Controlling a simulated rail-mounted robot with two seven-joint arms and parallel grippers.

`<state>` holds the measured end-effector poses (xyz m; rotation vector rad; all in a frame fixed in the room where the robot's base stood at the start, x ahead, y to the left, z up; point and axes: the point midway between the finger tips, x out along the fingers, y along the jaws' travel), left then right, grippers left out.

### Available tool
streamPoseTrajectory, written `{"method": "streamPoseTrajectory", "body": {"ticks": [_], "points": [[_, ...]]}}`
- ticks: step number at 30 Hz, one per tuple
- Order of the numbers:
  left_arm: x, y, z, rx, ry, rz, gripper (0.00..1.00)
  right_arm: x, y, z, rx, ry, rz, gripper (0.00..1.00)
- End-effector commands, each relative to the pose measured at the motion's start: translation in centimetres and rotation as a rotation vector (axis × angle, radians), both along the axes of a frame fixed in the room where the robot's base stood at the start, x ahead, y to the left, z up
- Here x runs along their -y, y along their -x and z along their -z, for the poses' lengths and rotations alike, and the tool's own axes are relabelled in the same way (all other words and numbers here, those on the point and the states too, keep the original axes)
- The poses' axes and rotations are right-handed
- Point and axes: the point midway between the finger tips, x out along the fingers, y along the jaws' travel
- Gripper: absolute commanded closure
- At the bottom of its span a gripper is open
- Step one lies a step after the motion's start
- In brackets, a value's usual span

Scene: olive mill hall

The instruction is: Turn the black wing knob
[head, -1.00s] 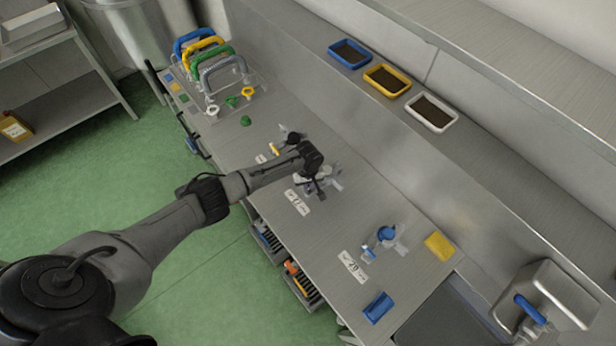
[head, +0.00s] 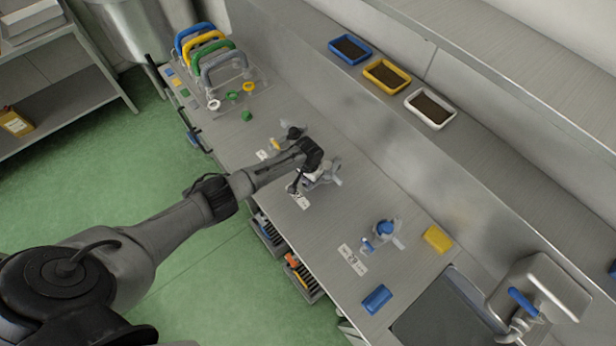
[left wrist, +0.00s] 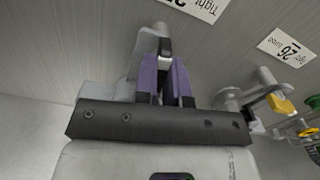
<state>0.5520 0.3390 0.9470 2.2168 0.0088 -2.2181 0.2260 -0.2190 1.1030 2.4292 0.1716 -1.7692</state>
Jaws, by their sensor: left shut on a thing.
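The black wing knob (left wrist: 165,47) shows in the left wrist view as a small dark piece between the fingertips, in front of a grey valve-like fitting (left wrist: 148,42). My left gripper (left wrist: 165,72) is shut on it; the fingers hide most of its shape. In the head view, my left gripper (head: 294,184) is at the middle grey fitting (head: 331,178) on the bench. The gripper and wrist cover the knob there, so I cannot tell its angle. My right gripper is not in view.
A fitting with a yellow knob (head: 275,144) stands further back, and one with a blue knob (head: 386,227) nearer. Labels lie beside the fittings. A yellow block (head: 437,239) and blue block (head: 377,299) lie at the near end. Coloured handles stand at the far end.

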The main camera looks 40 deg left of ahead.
Motion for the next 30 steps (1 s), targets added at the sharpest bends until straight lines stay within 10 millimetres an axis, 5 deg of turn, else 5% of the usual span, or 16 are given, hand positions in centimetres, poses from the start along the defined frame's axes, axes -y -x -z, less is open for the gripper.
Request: {"method": "streamPoseTrajectory", "body": {"ticks": [30], "points": [[0.05, -0.12, -0.07, 0.002, 0.001, 0.967, 1.00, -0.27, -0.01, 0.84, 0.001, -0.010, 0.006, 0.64]]}}
